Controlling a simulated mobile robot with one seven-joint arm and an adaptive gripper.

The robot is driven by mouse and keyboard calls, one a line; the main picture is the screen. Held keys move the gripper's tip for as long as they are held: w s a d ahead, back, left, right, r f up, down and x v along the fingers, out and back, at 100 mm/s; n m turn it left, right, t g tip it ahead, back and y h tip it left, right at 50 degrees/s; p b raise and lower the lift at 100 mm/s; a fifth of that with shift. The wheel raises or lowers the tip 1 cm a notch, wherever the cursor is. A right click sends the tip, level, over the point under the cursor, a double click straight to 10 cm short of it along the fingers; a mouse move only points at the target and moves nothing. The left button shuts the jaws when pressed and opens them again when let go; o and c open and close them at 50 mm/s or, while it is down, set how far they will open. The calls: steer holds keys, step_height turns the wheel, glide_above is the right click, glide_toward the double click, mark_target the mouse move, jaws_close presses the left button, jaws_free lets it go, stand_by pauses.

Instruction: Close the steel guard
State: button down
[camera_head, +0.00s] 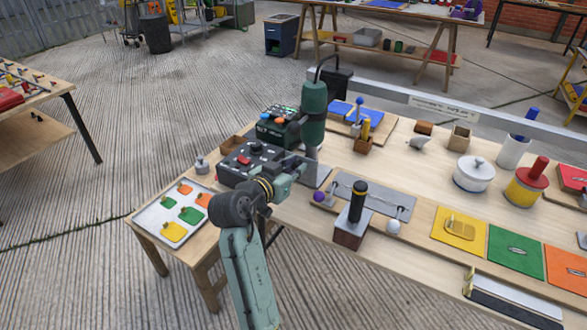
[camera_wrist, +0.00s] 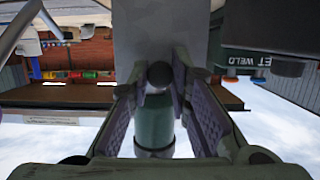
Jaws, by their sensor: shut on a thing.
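The steel guard is a flat grey plate (camera_wrist: 160,30) at the top of the wrist view, with a dark round knob (camera_wrist: 160,75) at its edge. It also shows in the head view as a grey plate (camera_head: 316,174) below the green upright machine (camera_head: 314,110). My gripper (camera_head: 297,163) reaches to the plate from the left. In the wrist view my gripper (camera_wrist: 159,80) has its fingers on both sides of the knob, shut on it. A green cylinder (camera_wrist: 155,125) shows behind the knob. The contact is hidden in the head view.
A dark control box (camera_head: 248,163) and a green box with coloured buttons (camera_head: 277,126) stand close to my gripper. A block with a black post (camera_head: 355,212) and a white pot (camera_head: 474,173) are to the right. A tray (camera_head: 150,220) lies on the left side table.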

steer(key=shift+r, duration=0.55)
steer(key=c, duration=1.7)
jaws_free()
steer(key=shift+o, duration=0.8)
steer(key=shift+f, duration=0.25)
steer(key=v, duration=1.2)
steer(key=shift+a, duration=0.1)
